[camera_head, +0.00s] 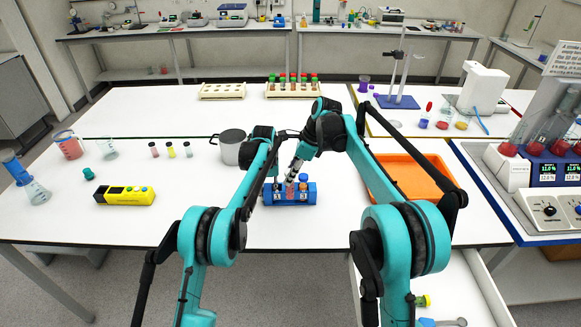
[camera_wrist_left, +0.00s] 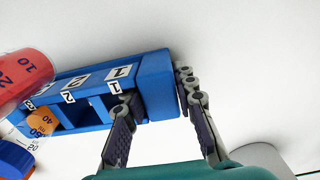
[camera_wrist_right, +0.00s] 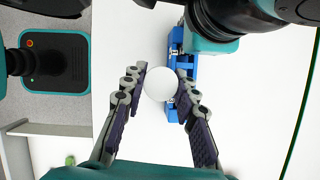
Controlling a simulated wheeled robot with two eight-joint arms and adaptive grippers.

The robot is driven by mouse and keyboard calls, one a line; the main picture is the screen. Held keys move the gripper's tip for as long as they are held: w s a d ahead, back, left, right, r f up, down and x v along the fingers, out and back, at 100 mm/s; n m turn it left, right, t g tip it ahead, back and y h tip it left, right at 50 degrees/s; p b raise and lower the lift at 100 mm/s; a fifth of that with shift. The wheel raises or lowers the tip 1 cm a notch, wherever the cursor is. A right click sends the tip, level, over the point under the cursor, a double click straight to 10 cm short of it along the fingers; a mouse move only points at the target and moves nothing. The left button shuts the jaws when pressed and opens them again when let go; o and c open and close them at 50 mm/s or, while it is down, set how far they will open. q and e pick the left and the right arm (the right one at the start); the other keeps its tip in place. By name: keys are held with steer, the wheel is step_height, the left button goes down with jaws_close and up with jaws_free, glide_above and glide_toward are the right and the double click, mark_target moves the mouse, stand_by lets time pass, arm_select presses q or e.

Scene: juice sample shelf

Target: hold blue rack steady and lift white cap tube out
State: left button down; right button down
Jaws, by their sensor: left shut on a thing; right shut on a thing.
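The blue rack (camera_head: 311,196) stands on the white table; its numbered slots show in the left wrist view (camera_wrist_left: 155,85). My left gripper (camera_head: 273,181) is shut on the rack's end wall, one finger on each side, as the left wrist view (camera_wrist_left: 162,118) shows. My right gripper (camera_wrist_right: 161,88) is shut on the white cap tube, whose round white cap (camera_wrist_right: 160,85) sits between its fingers above the rack. A tube with red liquid (camera_wrist_left: 22,80) overlaps the rack's edge in the left wrist view. A blue-capped tube (camera_wrist_left: 15,160) with orange liquid is beside it.
A grey pot (camera_head: 231,150) stands behind left of the rack, and an orange tray (camera_head: 415,170) lies to the right. A yellow device (camera_head: 125,195) and small vials are on the left. The table in front of the rack is clear.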

steer(key=s, duration=1.2)
steer(key=shift+s, duration=0.2)
arm_select(q)
steer(key=c, duration=1.1)
jaws_free()
steer(key=shift+c, duration=0.2)
step_height(320, 180, up, 12)
